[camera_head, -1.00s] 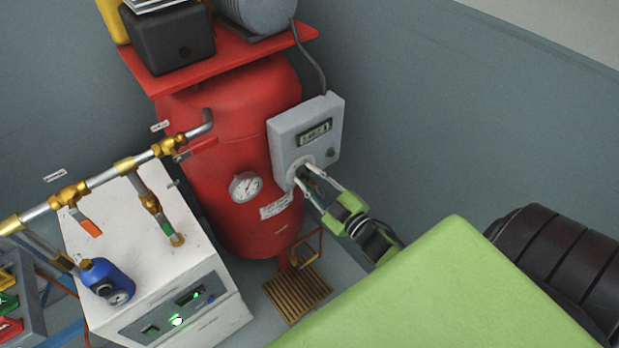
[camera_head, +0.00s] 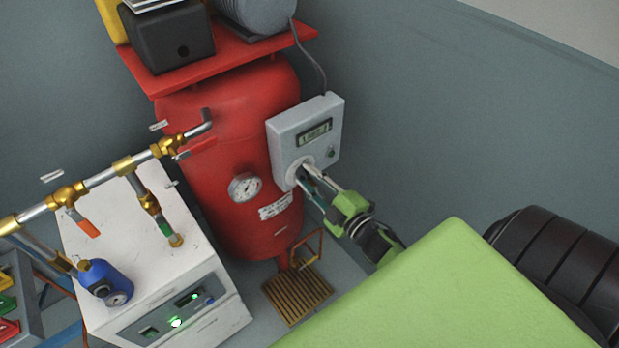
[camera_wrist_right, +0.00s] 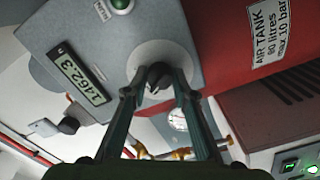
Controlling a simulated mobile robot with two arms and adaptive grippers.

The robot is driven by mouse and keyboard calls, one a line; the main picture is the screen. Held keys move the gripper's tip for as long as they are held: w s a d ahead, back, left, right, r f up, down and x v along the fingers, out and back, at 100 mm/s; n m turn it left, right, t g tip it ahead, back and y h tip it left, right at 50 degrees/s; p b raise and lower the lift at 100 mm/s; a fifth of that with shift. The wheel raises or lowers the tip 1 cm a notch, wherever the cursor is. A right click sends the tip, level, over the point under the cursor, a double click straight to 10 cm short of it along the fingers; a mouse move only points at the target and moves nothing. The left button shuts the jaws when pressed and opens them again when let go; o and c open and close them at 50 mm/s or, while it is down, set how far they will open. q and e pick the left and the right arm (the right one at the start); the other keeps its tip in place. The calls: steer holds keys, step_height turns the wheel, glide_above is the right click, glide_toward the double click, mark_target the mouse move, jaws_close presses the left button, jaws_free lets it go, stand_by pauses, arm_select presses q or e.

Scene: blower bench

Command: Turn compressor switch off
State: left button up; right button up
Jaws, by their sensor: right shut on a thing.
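The compressor control box (camera_head: 290,135), grey with a small display, is mounted on the right side of the red air tank (camera_head: 225,165). My right gripper (camera_head: 306,174) is at the round pale dial on the lower front of the box. In the right wrist view the fingers of my right gripper (camera_wrist_right: 160,78) are closed on the dark switch knob (camera_wrist_right: 158,82), in the middle of the pale round plate (camera_wrist_right: 163,57). The fingers partly cover the knob. The display (camera_wrist_right: 80,75) reads about 1462.3. My left gripper is not in view.
A pressure gauge (camera_head: 244,187) sits on the tank front. A white dryer cabinet (camera_head: 110,215) with lit green lights stands at left, below brass and steel piping (camera_head: 107,178). A brown slatted grate (camera_head: 297,294) lies on the floor. The grey wall to the right is clear.

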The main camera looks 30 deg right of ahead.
steer(key=o, duration=1.1)
steer(key=s, duration=0.8)
steer(key=s+d, duration=0.1)
steer(key=s, duration=0.3)
